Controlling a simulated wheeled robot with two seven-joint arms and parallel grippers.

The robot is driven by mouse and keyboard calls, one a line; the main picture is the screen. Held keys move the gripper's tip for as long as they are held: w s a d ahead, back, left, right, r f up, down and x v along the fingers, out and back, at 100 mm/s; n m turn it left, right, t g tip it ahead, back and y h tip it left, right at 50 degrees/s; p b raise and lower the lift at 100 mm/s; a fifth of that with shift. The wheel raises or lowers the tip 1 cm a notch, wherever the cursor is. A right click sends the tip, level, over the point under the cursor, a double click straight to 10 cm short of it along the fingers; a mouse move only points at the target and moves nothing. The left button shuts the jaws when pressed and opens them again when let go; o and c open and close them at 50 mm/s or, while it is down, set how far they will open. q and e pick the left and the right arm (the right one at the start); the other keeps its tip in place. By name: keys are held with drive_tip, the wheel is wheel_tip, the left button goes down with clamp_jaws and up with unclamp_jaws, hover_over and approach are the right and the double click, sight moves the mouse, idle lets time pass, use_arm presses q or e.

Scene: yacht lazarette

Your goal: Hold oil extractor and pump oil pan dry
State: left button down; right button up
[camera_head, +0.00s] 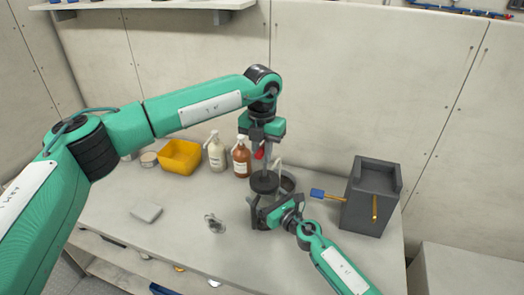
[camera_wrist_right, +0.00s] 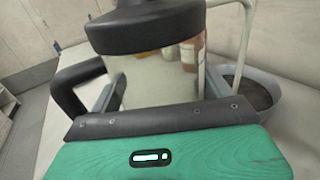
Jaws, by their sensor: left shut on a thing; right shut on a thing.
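The oil extractor (camera_head: 264,183) stands on the bench, with a black lid, a clear body and a black side handle. It also shows close up in the right wrist view (camera_wrist_right: 158,75). My right gripper (camera_head: 269,209) is shut around its clear body, a finger on each side. My left gripper (camera_head: 262,146) points down above the lid and is shut on the red pump handle (camera_head: 260,153), which it partly hides. The round grey oil pan (camera_wrist_right: 262,88) sits right beside the extractor, with dark oil visible inside. A pale tube (camera_wrist_right: 243,42) runs down into the pan.
A yellow bin (camera_head: 180,157), a white bottle (camera_head: 216,152) and a brown bottle (camera_head: 241,158) stand at the back. A grey cloth (camera_head: 147,213) and a small metal item (camera_head: 214,223) lie in front. A dark box (camera_head: 370,198) stands right. The front-left bench is mostly clear.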

use_arm(q)
drive_tip(key=shift+a+f, duration=0.1)
drive_tip(key=shift+f, duration=2.95)
drive_tip(key=shift+r, duration=0.2)
drive_tip(key=shift+w+r, duration=0.1)
drive_tip(key=shift+r, duration=2.95)
drive_tip(key=shift+f, duration=0.25)
